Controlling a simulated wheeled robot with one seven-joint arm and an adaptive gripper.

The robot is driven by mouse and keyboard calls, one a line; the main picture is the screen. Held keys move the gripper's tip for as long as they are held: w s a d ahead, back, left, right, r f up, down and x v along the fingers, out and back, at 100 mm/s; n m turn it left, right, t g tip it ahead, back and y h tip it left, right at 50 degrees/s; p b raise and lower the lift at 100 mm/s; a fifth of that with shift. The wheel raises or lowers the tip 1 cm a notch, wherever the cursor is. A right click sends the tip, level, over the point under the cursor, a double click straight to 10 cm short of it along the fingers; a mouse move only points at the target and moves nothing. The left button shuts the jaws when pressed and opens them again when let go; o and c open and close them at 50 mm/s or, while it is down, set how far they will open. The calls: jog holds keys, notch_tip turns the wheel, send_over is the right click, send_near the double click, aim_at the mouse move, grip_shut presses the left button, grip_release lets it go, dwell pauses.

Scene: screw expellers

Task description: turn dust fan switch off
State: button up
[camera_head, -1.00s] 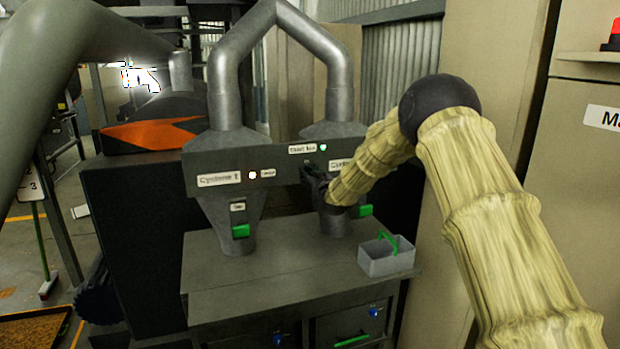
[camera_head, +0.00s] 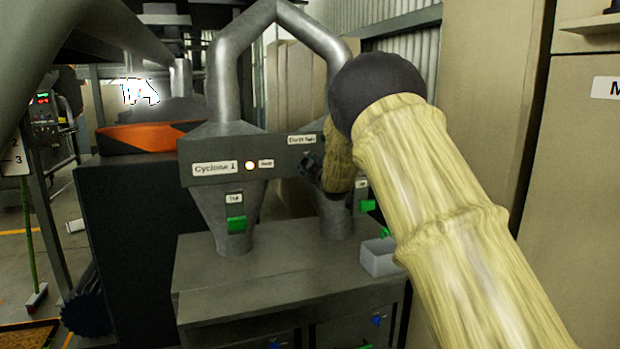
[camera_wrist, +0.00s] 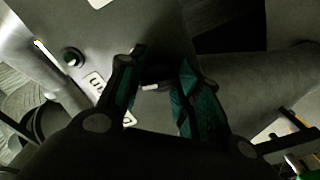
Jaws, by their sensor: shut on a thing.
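The dust fan label (camera_head: 301,139) is on the grey control panel (camera_head: 215,152), between the two cyclones. My gripper (camera_head: 308,163) is at the panel just below that label, partly covered by my arm. In the wrist view my gripper (camera_wrist: 158,88) has its two fingers on either side of a small dark switch (camera_wrist: 155,76) with a pale mark, close against the panel. It is shut on the switch. Which way the switch is turned cannot be told. The spot right of the label is hidden behind my arm.
The Cyclone 1 label (camera_head: 215,168) and a lit lamp (camera_head: 249,166) are left on the panel. A grey bin (camera_head: 379,258) stands on the bench (camera_head: 260,262) below. Tall cabinets (camera_head: 495,130) stand close on the right.

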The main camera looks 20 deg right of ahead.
jog(key=shift+f+n+b, duration=0.1)
jog(key=shift+n+b, duration=1)
jog(key=o, duration=1)
jog(key=shift+o, duration=0.2)
jog(key=shift+s, duration=0.15)
jog(key=s, duration=1.1)
jog(key=shift+s+d, duration=0.25)
jog(key=shift+s, duration=0.1)
